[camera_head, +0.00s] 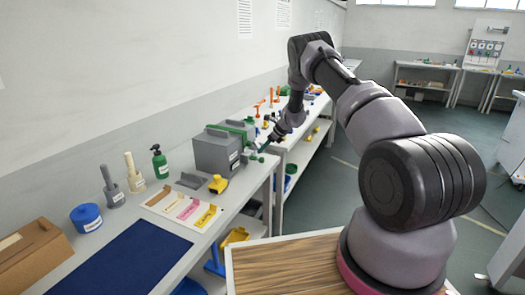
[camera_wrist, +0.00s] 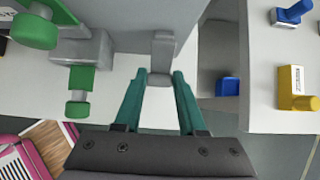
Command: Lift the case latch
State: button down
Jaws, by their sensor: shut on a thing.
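A grey case (camera_head: 213,155) with a small white label stands on the long bench, left of my gripper in the head view. In the wrist view its grey wall (camera_wrist: 125,42) fills the top middle. A grey latch tab (camera_wrist: 162,52) stands out from this wall. My gripper (camera_wrist: 161,76) has teal fingers, and their tips are closed on the lower end of the tab from both sides. In the head view my gripper (camera_head: 268,146) is at the right side of the case; the latch cannot be made out there.
Green knobs (camera_wrist: 80,82) on a grey fitting sit left of my fingers in the wrist view. A blue block (camera_wrist: 228,87) and a yellow labelled block (camera_wrist: 297,90) lie to the right. A green bottle (camera_head: 160,162) and a blue mat (camera_head: 122,262) are on the bench.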

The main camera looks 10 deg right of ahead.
jog(key=r+g+h, duration=0.1)
jog(key=g+h, duration=0.1)
jog(key=h, duration=0.1)
jog(key=shift+d+r, duration=0.1)
jog(key=shift+r, duration=0.25)
jog(key=shift+r+g+h, duration=0.45)
jog(key=shift+g+h, duration=0.2)
jog(key=shift+h, duration=0.25)
jog(key=shift+r+g+h, duration=0.45)
jog(key=shift+g+h, duration=0.2)
jog(key=shift+h, duration=0.25)
jog(key=shift+c, duration=2.4)
grip_release()
notch_tip(320, 180, up, 11)
jog(key=shift+w+a, duration=0.2)
jog(key=shift+a, duration=0.15)
